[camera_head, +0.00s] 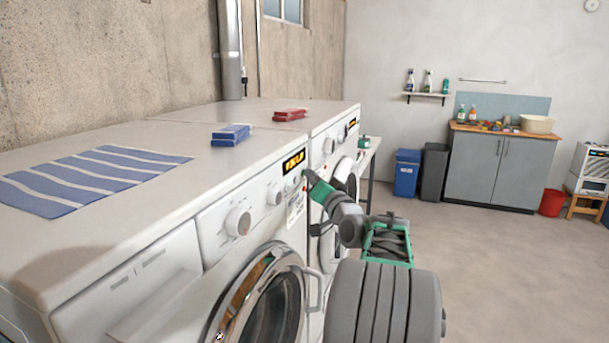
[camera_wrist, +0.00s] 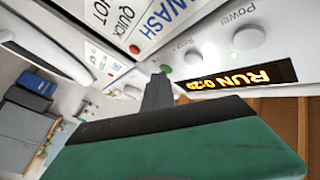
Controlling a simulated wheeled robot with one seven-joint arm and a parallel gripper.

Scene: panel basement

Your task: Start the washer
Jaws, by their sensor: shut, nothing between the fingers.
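The near white washer (camera_head: 215,215) has a round door (camera_head: 270,300), a large dial (camera_head: 238,221) and a lit display (camera_head: 294,161). In the wrist view the display (camera_wrist: 240,82) shows glowing "RUN" and a time, upside down. The Power button (camera_wrist: 249,36) and another round button (camera_wrist: 194,55) sit beside it. My gripper (camera_head: 309,180) is shut and empty, its tip at the right end of the control panel, just past the display. In the wrist view the tip (camera_wrist: 163,72) is close to the panel. I cannot tell whether it touches; anything behind the tip is hidden.
A second white machine (camera_head: 345,125) stands just beyond the washer. A printed label (camera_wrist: 130,30) with WASH, QUICK and HOT is beside the tip.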

